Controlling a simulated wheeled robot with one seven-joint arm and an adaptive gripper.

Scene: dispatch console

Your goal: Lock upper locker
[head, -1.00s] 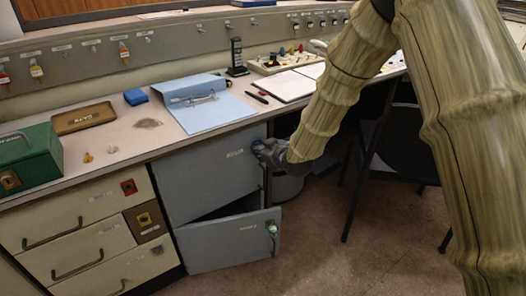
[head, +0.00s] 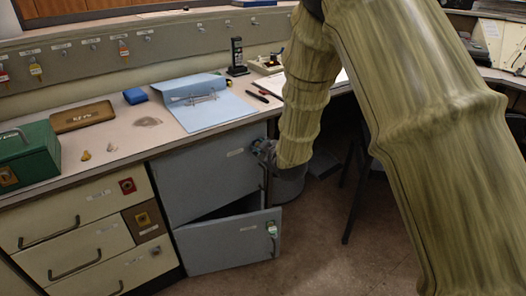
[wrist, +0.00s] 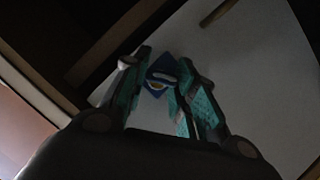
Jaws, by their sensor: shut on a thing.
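The upper locker (head: 205,175) is a grey door under the desk; it looks closed or nearly so. My gripper (head: 262,150) is at its upper right edge, and my forearm hides part of that edge. In the wrist view my gripper (wrist: 160,95) has its teal-padded fingers around a small blue key or lock piece (wrist: 161,72) with a pale and orange middle, against the pale door (wrist: 245,75). I cannot tell where key ends and lock begins.
The lower locker door (head: 225,245) hangs ajar below, with a key (head: 271,230) at its right edge. Drawers (head: 75,225) stand to the left. A blue binder (head: 210,108) and a green box (head: 28,155) are on the desk. A chair (head: 362,170) stands right, behind my arm.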

